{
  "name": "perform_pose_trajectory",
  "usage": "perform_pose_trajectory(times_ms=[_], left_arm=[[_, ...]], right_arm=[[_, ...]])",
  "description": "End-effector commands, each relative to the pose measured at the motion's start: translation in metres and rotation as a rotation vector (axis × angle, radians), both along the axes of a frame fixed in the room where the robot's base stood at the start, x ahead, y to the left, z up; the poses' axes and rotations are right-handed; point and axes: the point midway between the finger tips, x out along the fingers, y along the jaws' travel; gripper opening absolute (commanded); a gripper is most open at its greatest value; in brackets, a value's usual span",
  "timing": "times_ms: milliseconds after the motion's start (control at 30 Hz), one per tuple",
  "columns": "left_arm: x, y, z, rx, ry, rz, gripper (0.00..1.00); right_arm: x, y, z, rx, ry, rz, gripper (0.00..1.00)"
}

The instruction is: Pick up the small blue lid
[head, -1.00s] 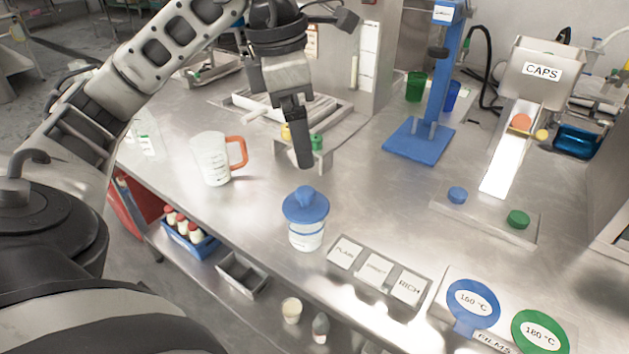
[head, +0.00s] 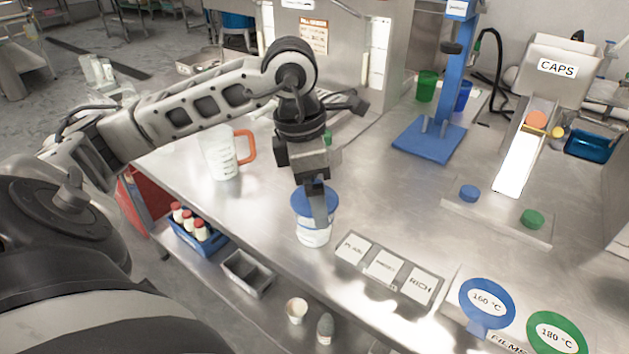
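A blue lid (head: 302,203) sits on a clear jar (head: 313,237) near the front edge of the steel table. The knob that showed on top of the lid is now hidden. My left gripper (head: 319,210) points down over the lid, with its dark fingers at the knob's place and overlapping the lid in the picture. The fingers are seen nearly edge-on, so their gap and whether they grip the knob cannot be told. A smaller blue cap (head: 469,193) lies on a steel plate at the right. My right gripper is out of view.
A measuring jug (head: 221,156) with an orange handle stands left of the jar. Label tiles (head: 386,267) lie right of it. A green cap (head: 533,219), a caps dispenser (head: 562,72) and a blue stand (head: 430,138) are at the right. The table between is clear.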

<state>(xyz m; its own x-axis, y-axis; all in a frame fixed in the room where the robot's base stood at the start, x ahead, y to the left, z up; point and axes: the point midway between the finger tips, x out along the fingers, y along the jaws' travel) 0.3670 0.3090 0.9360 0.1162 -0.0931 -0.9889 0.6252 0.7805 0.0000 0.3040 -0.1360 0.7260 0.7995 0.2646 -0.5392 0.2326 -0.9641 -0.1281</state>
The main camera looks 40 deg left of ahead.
Motion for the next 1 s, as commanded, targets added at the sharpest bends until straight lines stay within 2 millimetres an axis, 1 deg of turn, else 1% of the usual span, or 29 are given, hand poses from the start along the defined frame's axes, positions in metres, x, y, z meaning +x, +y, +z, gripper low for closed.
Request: perform_pose_trajectory(times_ms=[133, 167, 200, 267, 300, 333, 767, 867, 967, 1000], left_arm=[[0.0, 0.0, 0.0, 0.0, 0.0, 0.0, 0.95], [0.0, 0.0, 0.0, 0.0, 0.0, 0.0, 0.92], [0.0, 0.0, 0.0, 0.0, 0.0, 0.0, 0.81], [0.0, 0.0, 0.0, 0.0, 0.0, 0.0, 0.65], [0.0, 0.0, 0.0, -0.001, -0.001, 0.001, 0.53], [0.0, 0.0, 0.0, 0.0, 0.0, 0.001, 0.48], [0.001, 0.0, 0.003, -0.001, -0.002, 0.001, 0.48], [0.001, 0.0, 0.01, 0.0, -0.003, 0.001, 0.48], [0.002, 0.0, 0.024, -0.002, -0.005, 0.001, 0.48], [0.002, 0.0, 0.032, -0.001, -0.008, 0.002, 0.48]], right_arm=[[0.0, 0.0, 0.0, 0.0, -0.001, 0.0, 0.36], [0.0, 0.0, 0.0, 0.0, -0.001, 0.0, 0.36], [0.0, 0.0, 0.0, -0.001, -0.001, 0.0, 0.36], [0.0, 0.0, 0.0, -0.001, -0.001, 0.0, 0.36], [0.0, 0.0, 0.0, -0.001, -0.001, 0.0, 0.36], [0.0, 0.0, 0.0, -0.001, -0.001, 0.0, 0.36], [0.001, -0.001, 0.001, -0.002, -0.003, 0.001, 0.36], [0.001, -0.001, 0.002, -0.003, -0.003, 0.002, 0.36], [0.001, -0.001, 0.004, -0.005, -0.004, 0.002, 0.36], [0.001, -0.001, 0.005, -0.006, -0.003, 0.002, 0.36]])
